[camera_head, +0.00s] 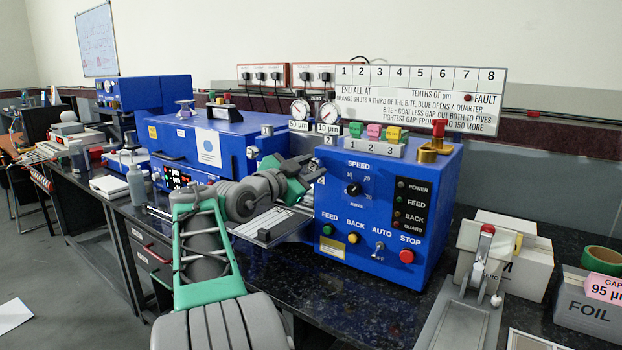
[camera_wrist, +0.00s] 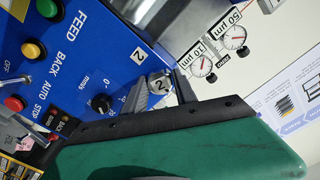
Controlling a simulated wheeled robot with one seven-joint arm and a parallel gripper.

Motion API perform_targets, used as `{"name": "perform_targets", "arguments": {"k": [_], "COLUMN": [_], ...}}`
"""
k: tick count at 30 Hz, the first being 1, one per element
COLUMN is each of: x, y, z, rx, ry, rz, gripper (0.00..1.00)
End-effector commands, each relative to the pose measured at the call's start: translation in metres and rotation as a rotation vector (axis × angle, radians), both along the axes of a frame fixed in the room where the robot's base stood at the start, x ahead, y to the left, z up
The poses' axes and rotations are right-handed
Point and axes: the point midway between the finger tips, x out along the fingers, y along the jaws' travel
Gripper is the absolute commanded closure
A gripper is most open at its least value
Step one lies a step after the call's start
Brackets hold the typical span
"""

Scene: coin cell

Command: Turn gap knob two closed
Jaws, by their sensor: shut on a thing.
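Two dial gauges, marked 50 µm (camera_head: 300,108) and 10 µm (camera_head: 328,113), stand behind the knob. The box front has a speed knob (camera_head: 354,189) and several buttons. A lever press (camera_head: 475,265) and a foil box (camera_head: 590,305) stand to the right.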

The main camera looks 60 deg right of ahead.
Motion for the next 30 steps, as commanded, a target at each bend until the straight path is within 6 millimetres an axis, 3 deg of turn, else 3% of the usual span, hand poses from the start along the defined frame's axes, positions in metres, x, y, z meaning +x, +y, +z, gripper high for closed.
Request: {"name": "perform_targets", "arguments": {"k": [12,13,21,30], "x": [-0.0003,-0.0003,-0.0001,0.0017], "y": [-0.0001,-0.0001,-0.0001,0.0059], "z": [-0.0004,-0.0004,-0.0003,0.0003], "rx": [0.001,0.001,0.0,-0.001], "ry": [-0.009,-0.009,-0.009,-0.009], "rz": [-0.001,-0.001,0.0,0.001], "gripper": [1.0,0.65,0.44,0.44]}}
